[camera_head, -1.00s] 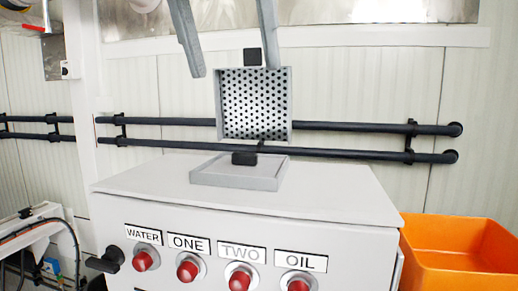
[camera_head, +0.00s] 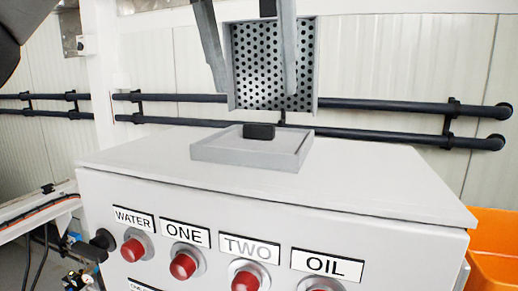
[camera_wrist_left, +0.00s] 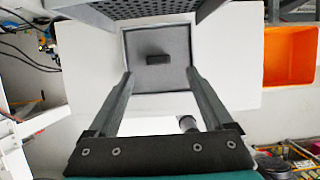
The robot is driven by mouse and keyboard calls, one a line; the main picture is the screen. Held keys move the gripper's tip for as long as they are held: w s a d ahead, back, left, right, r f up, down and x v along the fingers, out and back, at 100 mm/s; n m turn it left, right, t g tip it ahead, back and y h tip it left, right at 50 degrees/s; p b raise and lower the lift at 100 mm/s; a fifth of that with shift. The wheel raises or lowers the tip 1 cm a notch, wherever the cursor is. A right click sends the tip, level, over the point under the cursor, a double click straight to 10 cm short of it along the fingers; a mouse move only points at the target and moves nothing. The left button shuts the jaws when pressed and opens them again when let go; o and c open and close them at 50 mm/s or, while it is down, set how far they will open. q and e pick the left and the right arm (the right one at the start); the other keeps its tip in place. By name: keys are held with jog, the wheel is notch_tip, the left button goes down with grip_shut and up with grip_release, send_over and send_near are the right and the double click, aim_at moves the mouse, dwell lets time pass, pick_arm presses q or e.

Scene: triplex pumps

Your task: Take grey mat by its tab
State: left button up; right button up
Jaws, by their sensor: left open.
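The grey mat (camera_head: 230,148) lies in a shallow grey tray (camera_head: 246,168) on top of the white cabinet. Its black tab (camera_head: 258,131) stands up from it; in the left wrist view the tab (camera_wrist_left: 158,59) shows near the middle of the mat (camera_wrist_left: 157,78). My left gripper (camera_head: 256,90) is open and empty, pointing down above the tray, apart from the tab. In the left wrist view its fingers (camera_wrist_left: 159,73) are spread to either side of the mat. My right gripper is not in view.
Dark pipes (camera_head: 390,105) run along the wall. An orange bin (camera_head: 495,240) stands at the right.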

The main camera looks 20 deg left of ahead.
aim_at(259, 124)
pick_arm(q)
jog(key=shift+a+x, duration=0.2)
jog(key=shift+x, duration=2.75)
jog(key=shift+w+r, duration=0.1)
jog(key=shift+w, duration=0.05)
grip_shut()
